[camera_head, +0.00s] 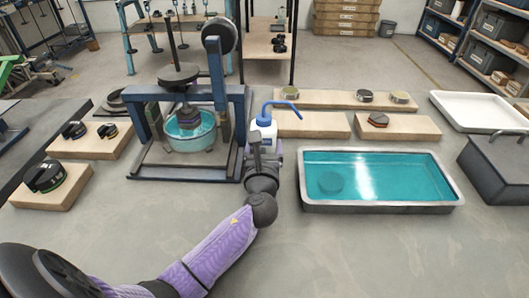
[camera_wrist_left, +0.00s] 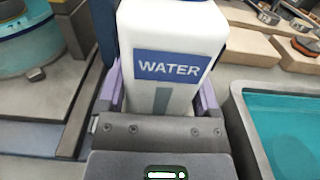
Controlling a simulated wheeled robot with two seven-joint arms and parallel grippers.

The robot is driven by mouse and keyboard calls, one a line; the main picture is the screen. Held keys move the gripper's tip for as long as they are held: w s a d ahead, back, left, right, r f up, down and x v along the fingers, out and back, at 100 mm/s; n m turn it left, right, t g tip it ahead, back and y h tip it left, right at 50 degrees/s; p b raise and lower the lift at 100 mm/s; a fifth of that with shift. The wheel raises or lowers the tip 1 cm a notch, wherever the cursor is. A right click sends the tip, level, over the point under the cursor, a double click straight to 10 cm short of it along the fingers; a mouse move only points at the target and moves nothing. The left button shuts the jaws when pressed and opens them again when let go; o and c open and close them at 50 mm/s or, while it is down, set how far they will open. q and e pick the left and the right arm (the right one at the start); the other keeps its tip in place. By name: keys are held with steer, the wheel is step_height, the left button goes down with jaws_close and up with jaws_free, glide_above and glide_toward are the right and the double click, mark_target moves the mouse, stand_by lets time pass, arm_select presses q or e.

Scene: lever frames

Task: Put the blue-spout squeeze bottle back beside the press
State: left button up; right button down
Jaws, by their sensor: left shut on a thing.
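The squeeze bottle (camera_head: 263,133) is white with a blue bent spout (camera_head: 280,105) and stands close to upright just right of the press. In the left wrist view the bottle (camera_wrist_left: 172,32) shows a blue label reading WATER. My left gripper (camera_head: 263,150) is shut on the lower part of the bottle, with a purple finger on each side. The press (camera_head: 217,85) has a blue-grey frame, a dark screw and a round bowl of teal liquid (camera_head: 190,133). The bottle's base is hidden, so I cannot tell whether it touches the table. My right gripper is not in view.
A metal tray of teal liquid (camera_head: 380,207) lies close right of my gripper. Wooden boards (camera_head: 310,125) with small round parts lie behind and right. More boards (camera_head: 50,195) lie left of the press. A white tray (camera_head: 485,110) is far right. The grey tabletop in front is clear.

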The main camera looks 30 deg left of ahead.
arm_select(q)
steer(key=o, duration=0.7)
steer(key=shift+r, duration=0.2)
steer(key=p+v, duration=0.2)
steer(key=v, duration=0.9)
steer(key=shift+s+d, duration=0.1)
steer(key=shift+s, duration=0.25)
steer(key=shift+s+d, duration=0.1)
steer(key=shift+s, duration=0.05)
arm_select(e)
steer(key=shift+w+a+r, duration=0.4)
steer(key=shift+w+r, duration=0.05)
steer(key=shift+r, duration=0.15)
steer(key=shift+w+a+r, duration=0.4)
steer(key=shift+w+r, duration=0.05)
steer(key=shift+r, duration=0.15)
arm_select(q)
steer(key=shift+p, duration=0.3)
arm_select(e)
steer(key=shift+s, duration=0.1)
